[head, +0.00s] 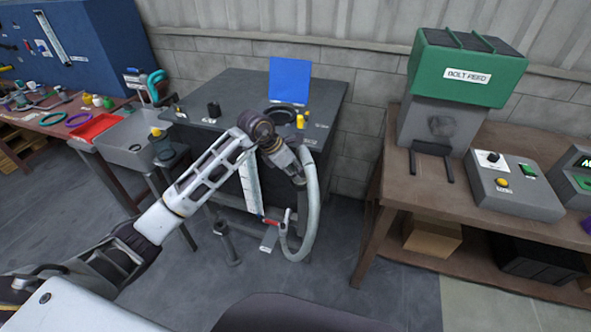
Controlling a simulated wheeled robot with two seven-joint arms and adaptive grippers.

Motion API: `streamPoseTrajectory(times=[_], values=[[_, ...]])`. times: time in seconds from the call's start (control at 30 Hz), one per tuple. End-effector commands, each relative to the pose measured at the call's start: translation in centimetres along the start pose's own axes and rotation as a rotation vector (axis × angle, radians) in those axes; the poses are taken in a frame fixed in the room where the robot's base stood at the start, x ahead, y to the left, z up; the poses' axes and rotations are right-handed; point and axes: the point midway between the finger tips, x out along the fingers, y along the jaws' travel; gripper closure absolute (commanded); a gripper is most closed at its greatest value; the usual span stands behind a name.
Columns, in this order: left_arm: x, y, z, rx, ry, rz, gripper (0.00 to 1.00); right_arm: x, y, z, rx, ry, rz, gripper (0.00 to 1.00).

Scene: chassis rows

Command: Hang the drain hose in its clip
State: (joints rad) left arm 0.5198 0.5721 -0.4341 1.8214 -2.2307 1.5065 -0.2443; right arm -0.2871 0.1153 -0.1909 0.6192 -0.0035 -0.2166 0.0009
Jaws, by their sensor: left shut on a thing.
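The drain hose (313,205) is a pale grey tube in the middle of the head view. It hangs in a long loop in front of the dark workbench, with its bend low near the floor. My left gripper (298,180) points down at the upper part of the hose and is shut on it. The fingertips are small and partly hidden by the hose. A small red and blue piece (270,222) shows beside the hose's lower left side; I cannot tell whether it is the clip. My right gripper is not in view.
The dark workbench (225,88) stands behind the hose, with a blue panel (290,80) and small parts on it. A brown table (500,160) at the right carries a green-topped bolt feeder (467,75) and a control box (515,185). Floor between them is clear.

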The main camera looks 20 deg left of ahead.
Motion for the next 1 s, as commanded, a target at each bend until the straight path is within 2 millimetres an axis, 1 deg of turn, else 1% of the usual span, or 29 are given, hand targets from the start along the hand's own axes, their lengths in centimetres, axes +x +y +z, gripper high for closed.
streamPoseTrajectory(times=[0.03,0.7,0.73,0.9,1.0], values=[[0.1,0.0,0.0,0.0,-0.001,0.001,1.0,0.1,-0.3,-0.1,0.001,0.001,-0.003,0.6],[1.1,0.0,-0.7,0.0,0.0,0.0,1.0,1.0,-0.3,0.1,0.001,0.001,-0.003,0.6],[1.1,0.0,-0.6,0.0,-0.001,0.0,0.63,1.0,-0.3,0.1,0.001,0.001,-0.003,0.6],[1.1,0.0,-0.6,0.0,0.0,0.0,0.41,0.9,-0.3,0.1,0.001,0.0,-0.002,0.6],[1.1,0.0,-0.6,0.0,0.0,0.0,0.4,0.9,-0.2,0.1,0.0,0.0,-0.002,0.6]])
